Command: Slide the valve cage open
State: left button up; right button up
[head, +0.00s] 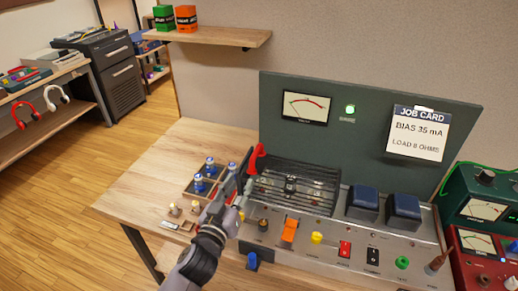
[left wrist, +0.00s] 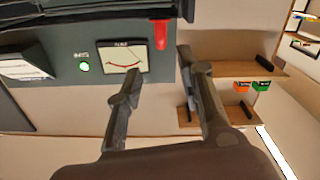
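The valve cage (head: 315,186) is a dark slatted cover on the amp's metal top, with valves dimly visible under its bars. A red handle (head: 257,156) stands up at its left end. The handle also shows in the left wrist view (left wrist: 160,34), just beyond and between my fingers. My left gripper (head: 240,177) is at the cage's left end, beside the handle. In the left wrist view my left gripper (left wrist: 160,75) has its fingers apart with nothing between them. I cannot tell whether a finger touches the handle. My right gripper is out of view.
The amp's green back panel (head: 370,108) bears a meter, a lit green lamp and a job card (head: 417,134). A tray (head: 190,186) with blue-topped valves lies left of the cage. Two blue blocks (head: 363,200) stand to the right.

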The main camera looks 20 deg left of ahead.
aim_at(259, 148)
pick_arm(q)
jog(key=w, duration=0.5)
jog(key=w+p, duration=0.1)
jog(key=w, duration=1)
jog(key=shift+w+d+p, duration=0.25)
jog(key=shift+w+p, duration=0.05)
jog(key=shift+p, duration=0.05)
jog(key=shift+c, duration=0.5)
grip_shut()
